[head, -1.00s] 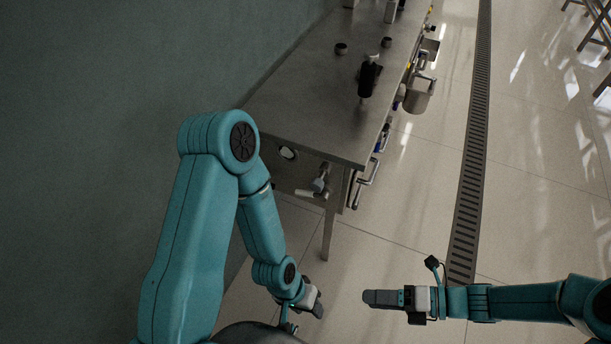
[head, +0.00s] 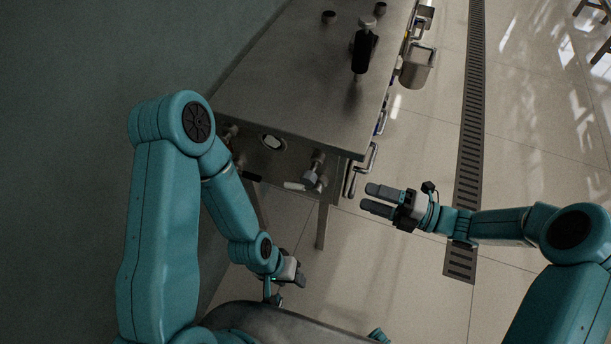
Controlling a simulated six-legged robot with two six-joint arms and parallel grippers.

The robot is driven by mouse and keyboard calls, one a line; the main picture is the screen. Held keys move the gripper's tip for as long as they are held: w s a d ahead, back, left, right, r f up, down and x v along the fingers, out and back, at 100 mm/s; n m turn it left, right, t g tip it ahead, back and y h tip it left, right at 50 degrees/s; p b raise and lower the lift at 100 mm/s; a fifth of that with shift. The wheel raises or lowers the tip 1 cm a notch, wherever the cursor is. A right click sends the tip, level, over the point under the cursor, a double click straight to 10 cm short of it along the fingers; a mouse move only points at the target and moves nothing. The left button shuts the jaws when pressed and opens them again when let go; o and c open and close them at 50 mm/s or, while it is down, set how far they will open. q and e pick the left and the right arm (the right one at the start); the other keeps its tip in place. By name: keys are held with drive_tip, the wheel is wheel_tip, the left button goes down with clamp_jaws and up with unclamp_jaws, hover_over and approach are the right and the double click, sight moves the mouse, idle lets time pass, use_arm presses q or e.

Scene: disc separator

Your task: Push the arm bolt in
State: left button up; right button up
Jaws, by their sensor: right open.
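A steel bench (head: 290,85) has several fittings on its near end panel. They include a grey metal fitting (head: 316,170), a pale-tipped bar (head: 295,186) and an oval opening (head: 272,142). Bent metal handles (head: 366,165) stand out at the bench's right corner. I cannot tell which of these, if any, is the arm bolt. My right gripper (head: 364,197) is open and empty, to the right of the bench corner and apart from it in the picture. My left gripper (head: 300,279) hangs low, below the end panel in the picture; its jaws are too unclear to judge.
A dark bottle (head: 361,54) and two small dark cups, one at the back left (head: 328,17), stand on the bench. A metal container (head: 417,66) hangs at its right side. A green wall is on the left. Open tiled floor with a drain grate (head: 470,120) lies to the right.

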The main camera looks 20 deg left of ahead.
sight(309, 178)
use_arm(q)
drive_tip(key=shift+s+d+f, duration=0.15)
drive_tip(key=shift+d, duration=0.05)
use_arm(e)
drive_tip(key=a, duration=1.6)
drive_tip(key=shift+w, duration=0.2)
drive_tip(key=shift+c, duration=0.4)
clamp_jaws()
